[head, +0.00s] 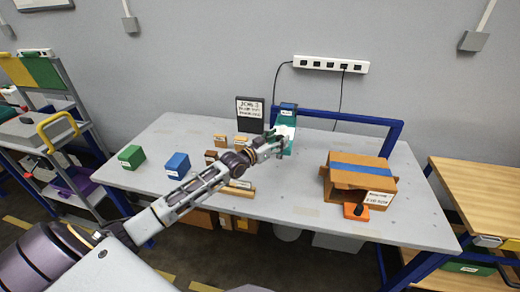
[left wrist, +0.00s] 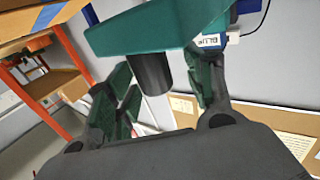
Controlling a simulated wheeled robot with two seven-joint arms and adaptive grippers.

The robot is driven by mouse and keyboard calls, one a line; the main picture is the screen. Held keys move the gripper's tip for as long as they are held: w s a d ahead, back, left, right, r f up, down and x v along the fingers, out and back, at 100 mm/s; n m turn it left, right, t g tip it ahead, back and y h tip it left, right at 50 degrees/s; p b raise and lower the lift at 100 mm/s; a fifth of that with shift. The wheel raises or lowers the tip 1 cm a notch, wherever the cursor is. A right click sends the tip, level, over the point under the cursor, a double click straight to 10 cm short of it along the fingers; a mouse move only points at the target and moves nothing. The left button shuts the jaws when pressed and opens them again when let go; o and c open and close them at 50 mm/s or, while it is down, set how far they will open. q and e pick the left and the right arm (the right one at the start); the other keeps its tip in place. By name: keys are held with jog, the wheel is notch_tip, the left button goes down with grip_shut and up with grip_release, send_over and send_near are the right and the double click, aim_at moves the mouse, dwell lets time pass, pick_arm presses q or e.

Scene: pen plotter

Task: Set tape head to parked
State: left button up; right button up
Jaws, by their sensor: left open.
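A teal unit with a blue top (head: 288,112) stands at the back of the grey table; I take it for the tape head, though its label is too small to read. My left gripper (head: 279,143) is at its front and hides part of it. In the left wrist view a teal body (left wrist: 160,28) fills the top, with a dark cylinder (left wrist: 152,74) below it. The open left gripper (left wrist: 166,88) has one finger on each side of the cylinder, with gaps visible. Contact cannot be told. My right gripper is not in view.
A cardboard box with blue tape (head: 358,172) and an orange block with a dark knob (head: 356,212) stand on the right of the table. Green (head: 131,157) and blue (head: 177,164) blocks stand left. A dark sign (head: 249,114) and blue rail (head: 345,117) are behind.

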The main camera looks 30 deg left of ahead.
pick_arm(q)
jog(key=v, duration=1.1)
dwell(0.8)
jog(key=shift+s+a, duration=0.1)
jog(key=shift+s, duration=0.05)
dwell(0.4)
